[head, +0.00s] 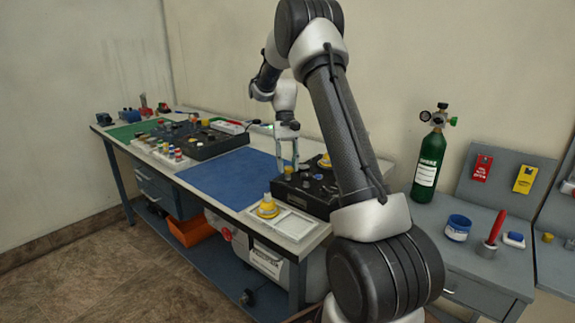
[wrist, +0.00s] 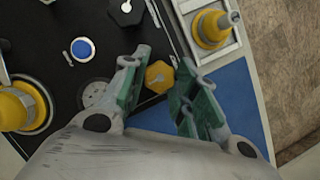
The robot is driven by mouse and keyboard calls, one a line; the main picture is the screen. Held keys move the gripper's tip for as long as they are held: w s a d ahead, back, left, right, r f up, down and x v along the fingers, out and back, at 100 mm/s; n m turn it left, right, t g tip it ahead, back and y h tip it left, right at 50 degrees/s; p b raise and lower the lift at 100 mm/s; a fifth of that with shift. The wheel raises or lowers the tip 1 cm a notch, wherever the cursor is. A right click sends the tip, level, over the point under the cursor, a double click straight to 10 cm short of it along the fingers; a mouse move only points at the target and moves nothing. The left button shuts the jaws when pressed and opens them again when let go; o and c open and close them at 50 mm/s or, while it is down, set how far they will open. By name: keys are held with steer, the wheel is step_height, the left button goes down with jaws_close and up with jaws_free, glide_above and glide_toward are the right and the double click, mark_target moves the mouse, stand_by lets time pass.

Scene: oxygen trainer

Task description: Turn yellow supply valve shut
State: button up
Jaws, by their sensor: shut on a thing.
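The yellow supply valve is a small hexagonal yellow knob (wrist: 159,76) at the edge of a black panel in the wrist view. In the head view the knob (head: 288,172) shows just under my fingertips, on the black trainer box (head: 318,206). My gripper (wrist: 158,84) points down with one green-padded finger on each side of the knob, shut on it. It also shows in the head view (head: 287,160), above the box. The exact contact of the pads with the knob is hard to see.
A blue button (wrist: 82,49), a pale round dial (wrist: 95,93) and a black knob (wrist: 125,10) are close by. A yellow domed part (head: 267,208) sits on a white tray (head: 296,228). A blue mat (head: 225,178) lies clear to the left. A green cylinder (head: 428,165) stands right.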

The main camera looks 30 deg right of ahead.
steer(key=shift+m, duration=0.5)
steer(key=o, duration=1)
steer(key=v, duration=1.2)
steer(key=shift+s+d, duration=0.1)
steer(key=shift+d, duration=0.15)
